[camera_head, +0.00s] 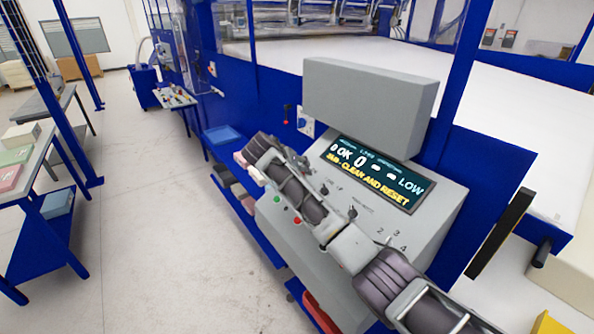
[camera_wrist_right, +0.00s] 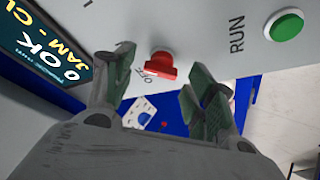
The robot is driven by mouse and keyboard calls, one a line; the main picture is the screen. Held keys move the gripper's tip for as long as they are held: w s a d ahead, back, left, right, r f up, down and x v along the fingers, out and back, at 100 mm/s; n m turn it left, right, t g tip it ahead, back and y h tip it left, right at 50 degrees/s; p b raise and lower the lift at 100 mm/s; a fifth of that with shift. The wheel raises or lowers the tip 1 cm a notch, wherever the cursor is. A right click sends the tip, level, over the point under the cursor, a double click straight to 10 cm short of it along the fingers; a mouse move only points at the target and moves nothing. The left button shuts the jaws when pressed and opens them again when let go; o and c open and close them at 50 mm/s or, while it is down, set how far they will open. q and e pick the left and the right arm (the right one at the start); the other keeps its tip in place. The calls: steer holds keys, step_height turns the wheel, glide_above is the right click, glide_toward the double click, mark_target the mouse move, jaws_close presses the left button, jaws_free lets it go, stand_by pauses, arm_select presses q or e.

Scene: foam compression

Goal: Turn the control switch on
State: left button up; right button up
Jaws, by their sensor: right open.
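The grey control console (camera_head: 420,235) has a sloped face with small switches, a green button (camera_head: 277,199) and a red button (camera_head: 297,221). In the right wrist view, a red switch knob (camera_wrist_right: 161,66) stands out from the panel beside the label OFF. A green button (camera_wrist_right: 284,24) marked RUN is to its right. My right gripper (camera_head: 297,160) is over the console's left part, and its arm crosses the face. In the right wrist view its open, empty fingers (camera_wrist_right: 158,88) are apart, with the red knob seen between them, beyond the tips. I cannot tell contact. My left gripper is out of view.
A lit display (camera_head: 372,175) reads OK, 0, LOW and JAM - CLEAN AND RESET. A grey box (camera_head: 368,95) stands above it. Blue machine posts and walls surround the console. Worktables (camera_head: 50,165) stand at the left, with clear floor (camera_head: 150,200) between.

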steer(key=v, duration=1.1)
steer(key=shift+a+r, duration=0.15)
steer(key=shift+r, duration=0.05)
steer(key=shift+s, duration=0.1)
